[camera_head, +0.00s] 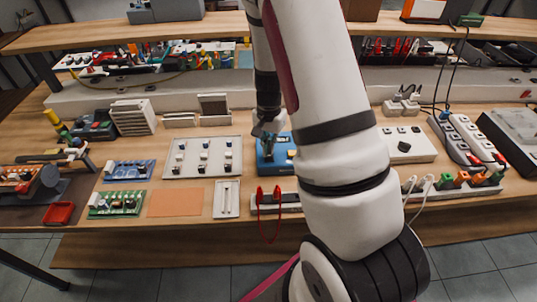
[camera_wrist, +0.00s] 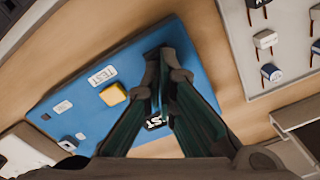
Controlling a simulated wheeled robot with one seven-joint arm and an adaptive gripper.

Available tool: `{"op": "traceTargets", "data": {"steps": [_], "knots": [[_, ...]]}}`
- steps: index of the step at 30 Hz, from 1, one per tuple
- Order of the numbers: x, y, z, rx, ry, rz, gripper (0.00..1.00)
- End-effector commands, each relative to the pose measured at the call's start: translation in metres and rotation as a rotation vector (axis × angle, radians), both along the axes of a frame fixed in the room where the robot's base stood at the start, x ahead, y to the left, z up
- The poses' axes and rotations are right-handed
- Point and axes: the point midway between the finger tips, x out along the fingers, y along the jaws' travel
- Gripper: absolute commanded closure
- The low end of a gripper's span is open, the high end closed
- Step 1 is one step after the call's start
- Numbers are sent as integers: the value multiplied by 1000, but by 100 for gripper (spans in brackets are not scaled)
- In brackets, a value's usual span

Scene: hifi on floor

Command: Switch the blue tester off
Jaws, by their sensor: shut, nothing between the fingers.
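The blue tester (camera_head: 284,158) sits on the workbench in the middle of the head view, partly hidden by my arm and gripper (camera_head: 268,140). In the wrist view the blue tester (camera_wrist: 135,62) fills the centre. It carries a yellow button (camera_wrist: 113,94), a white TEST label (camera_wrist: 102,76), small white parts at its left and a dark label half hidden behind my fingers. My gripper (camera_wrist: 165,68) is shut and empty, with its fingertips over the tester's panel near one edge. I cannot tell whether they touch it. Which part is the off switch is unclear.
A pale tray of small components (camera_head: 200,158) lies left of the tester. Red leads (camera_head: 268,200) hang at the front edge. A white box (camera_head: 408,146) and power strips (camera_head: 465,140) stand to the right. A shelf (camera_head: 130,36) runs above the back.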

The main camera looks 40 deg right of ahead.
Motion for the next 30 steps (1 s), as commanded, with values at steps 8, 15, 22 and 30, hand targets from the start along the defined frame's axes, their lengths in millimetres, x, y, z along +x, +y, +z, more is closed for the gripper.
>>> {"op": "traceTargets", "data": {"steps": [8,15,22,30], "knots": [[0,0,-4,0,0,0,100],[0,0,-8,-1,0,-1,100],[0,0,-11,0,0,-1,100],[0,0,-14,0,0,-1,100]]}}
